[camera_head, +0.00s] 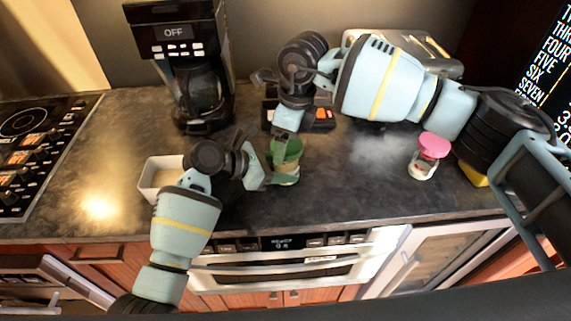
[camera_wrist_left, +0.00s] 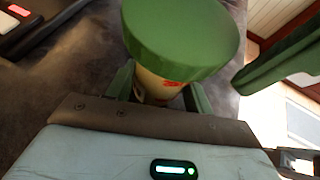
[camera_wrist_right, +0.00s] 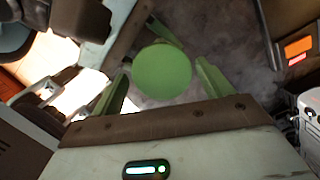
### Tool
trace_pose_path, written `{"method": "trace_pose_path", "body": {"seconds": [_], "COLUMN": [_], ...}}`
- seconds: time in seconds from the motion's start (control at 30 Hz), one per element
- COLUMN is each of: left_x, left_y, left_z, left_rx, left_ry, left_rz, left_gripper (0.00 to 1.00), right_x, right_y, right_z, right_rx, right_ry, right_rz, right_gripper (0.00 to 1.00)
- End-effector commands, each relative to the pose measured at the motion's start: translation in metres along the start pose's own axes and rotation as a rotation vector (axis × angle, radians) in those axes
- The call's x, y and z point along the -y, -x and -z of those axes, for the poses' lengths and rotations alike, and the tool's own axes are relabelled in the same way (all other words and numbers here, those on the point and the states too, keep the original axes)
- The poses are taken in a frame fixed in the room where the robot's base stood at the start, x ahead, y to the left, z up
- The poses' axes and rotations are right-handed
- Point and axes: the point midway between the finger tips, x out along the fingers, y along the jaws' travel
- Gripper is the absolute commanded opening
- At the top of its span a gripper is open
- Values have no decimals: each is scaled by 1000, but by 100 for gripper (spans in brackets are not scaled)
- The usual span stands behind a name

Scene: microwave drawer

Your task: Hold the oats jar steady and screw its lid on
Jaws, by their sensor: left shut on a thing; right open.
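The oats jar (camera_head: 287,176) stands upright on the dark counter near its front edge. Its green lid (camera_head: 286,150) rests on top; I cannot tell how tightly it sits. In the left wrist view the lid (camera_wrist_left: 180,35) hides most of the jar (camera_wrist_left: 158,86), which has a red mark. My left gripper (camera_head: 268,173) is shut on the jar's body from the left. My right gripper (camera_head: 286,132) points down above the lid, open. In the right wrist view its fingers stand on either side of the round lid (camera_wrist_right: 162,72), with gaps showing.
A white square dish (camera_head: 155,178) lies left of my left gripper. A coffee maker (camera_head: 190,65) and a dark box (camera_head: 320,116) stand behind. A pink-lidded jar (camera_head: 429,155) stands to the right. Counter between the two jars is clear.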

Motion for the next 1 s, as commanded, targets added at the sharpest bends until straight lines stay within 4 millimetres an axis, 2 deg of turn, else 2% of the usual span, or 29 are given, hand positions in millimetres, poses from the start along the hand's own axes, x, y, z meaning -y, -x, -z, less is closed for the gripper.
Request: {"method": "trace_pose_path", "body": {"seconds": [0.17,0.5,0.8,1.0], "left_x": [1,1,1,1], "left_y": [-1,-1,-1,-1], "left_z": [2,3,3,3], "left_rx": [-4,-4,-4,-4], "left_ry": [3,3,3,3], "left_rz": [3,3,3,2], "left_gripper": [11,11,11,11], "right_x": [0,0,0,0], "right_y": [-1,-1,-1,-1], "right_z": [0,0,0,0], "right_rx": [-1,-1,-1,-1], "right_ry": [52,357,394,393], "right_rz": [-9,-55,-60,-61], "right_gripper": [78,78,78,52]}}
